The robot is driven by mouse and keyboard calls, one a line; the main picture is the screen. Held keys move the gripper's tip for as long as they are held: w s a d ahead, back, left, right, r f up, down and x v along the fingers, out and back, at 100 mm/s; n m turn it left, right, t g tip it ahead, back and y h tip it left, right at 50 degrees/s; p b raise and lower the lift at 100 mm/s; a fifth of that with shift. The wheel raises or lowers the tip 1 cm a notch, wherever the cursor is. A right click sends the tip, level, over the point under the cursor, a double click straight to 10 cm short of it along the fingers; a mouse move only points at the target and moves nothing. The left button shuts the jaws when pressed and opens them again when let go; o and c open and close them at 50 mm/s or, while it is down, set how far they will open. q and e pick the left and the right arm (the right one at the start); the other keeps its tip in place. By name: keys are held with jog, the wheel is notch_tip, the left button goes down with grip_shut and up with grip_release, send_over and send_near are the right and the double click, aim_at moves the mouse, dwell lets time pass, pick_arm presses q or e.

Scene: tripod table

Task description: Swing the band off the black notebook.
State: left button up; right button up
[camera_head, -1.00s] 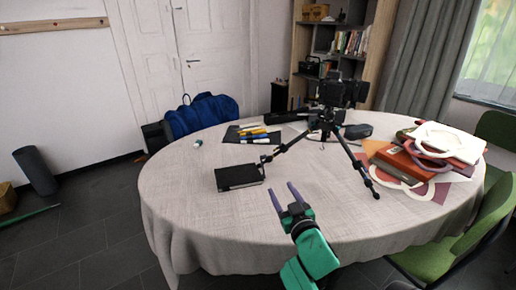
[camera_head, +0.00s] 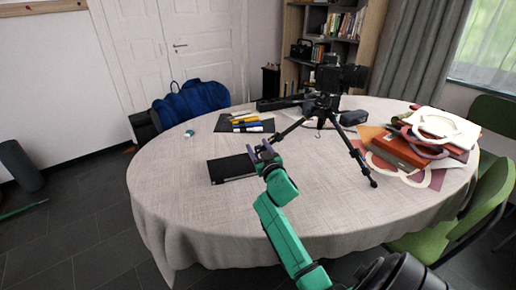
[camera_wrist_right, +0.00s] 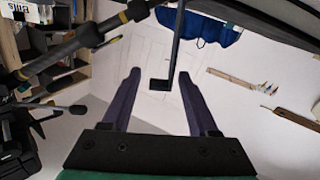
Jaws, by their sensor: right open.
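The black notebook (camera_head: 230,169) lies on the cloth of the round table (camera_head: 190,215), left of the tripod. My right gripper (camera_head: 262,149) is at the notebook's right end, with its fingers apart. In the right wrist view a thin dark strip with a flat black end piece, apparently the band (camera_wrist_right: 174,55), stands between the open fingers (camera_wrist_right: 158,75). I see no finger pressed on it. How the strip joins the notebook is not clear. My left gripper is not in view.
A camera tripod (camera_head: 322,105) stands close by, one leg ending near my right gripper. Pens on a dark mat (camera_head: 223,126) lie behind the notebook. Papers and a red book (camera_head: 398,152) are piled at the right. The front of the table is clear.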

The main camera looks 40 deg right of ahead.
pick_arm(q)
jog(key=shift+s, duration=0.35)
pick_arm(e)
jog(key=c, duration=0.9)
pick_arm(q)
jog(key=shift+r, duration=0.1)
